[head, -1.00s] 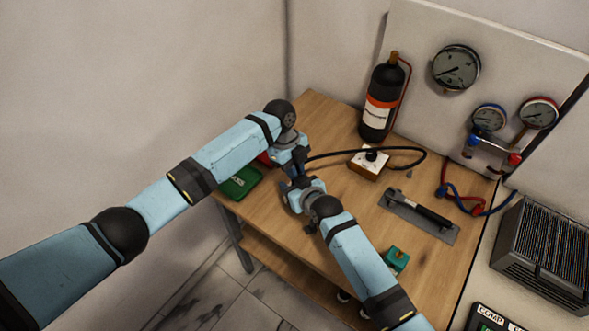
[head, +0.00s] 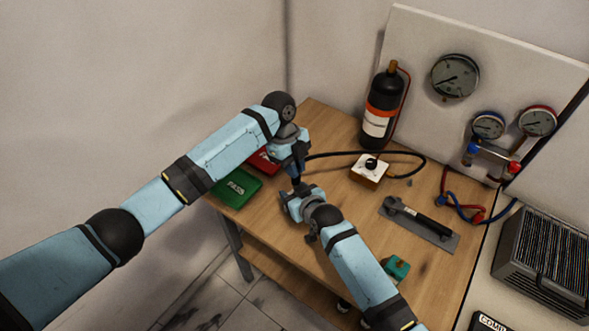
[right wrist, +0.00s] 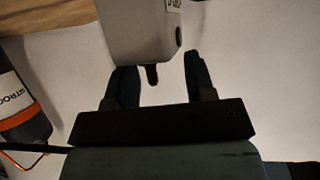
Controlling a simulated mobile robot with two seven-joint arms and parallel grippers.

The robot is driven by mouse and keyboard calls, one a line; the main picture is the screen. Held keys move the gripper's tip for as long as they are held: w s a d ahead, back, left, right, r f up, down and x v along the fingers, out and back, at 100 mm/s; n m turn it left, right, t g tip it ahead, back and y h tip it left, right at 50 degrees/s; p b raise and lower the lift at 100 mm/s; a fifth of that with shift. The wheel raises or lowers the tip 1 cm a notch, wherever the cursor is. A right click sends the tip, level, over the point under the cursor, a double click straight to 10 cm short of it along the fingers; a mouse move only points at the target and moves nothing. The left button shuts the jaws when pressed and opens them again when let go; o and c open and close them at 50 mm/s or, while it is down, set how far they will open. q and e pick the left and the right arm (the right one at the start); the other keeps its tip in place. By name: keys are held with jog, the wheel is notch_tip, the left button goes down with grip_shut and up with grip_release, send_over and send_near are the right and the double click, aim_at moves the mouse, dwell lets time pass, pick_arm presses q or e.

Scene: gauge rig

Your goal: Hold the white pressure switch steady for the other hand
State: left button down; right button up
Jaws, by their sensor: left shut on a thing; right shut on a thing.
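The white pressure switch (right wrist: 140,30) shows in the right wrist view as a pale box with a dark round spot on its side and a short brown stub below. My right gripper (right wrist: 158,82) has its fingers on either side of the stub end and is shut on the switch. In the head view my right gripper (head: 294,194) is just below my left gripper (head: 297,172), above the table's left part. My left gripper is shut too; the jaws hide most of what is between them, and the switch is hard to make out there.
A green PASS mat (head: 236,187) and a red mat (head: 263,162) lie on the wooden table (head: 345,215).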

jog(key=shift+s+f, duration=0.1)
jog(key=shift+f, duration=0.15)
jog(key=o, duration=1)
jog(key=shift+c, duration=0.2)
jog(key=shift+o, duration=1)
jog(key=shift+r, duration=0.1)
jog(key=v, duration=1.2)
pick_arm(q)
jog(key=shift+r, duration=0.1)
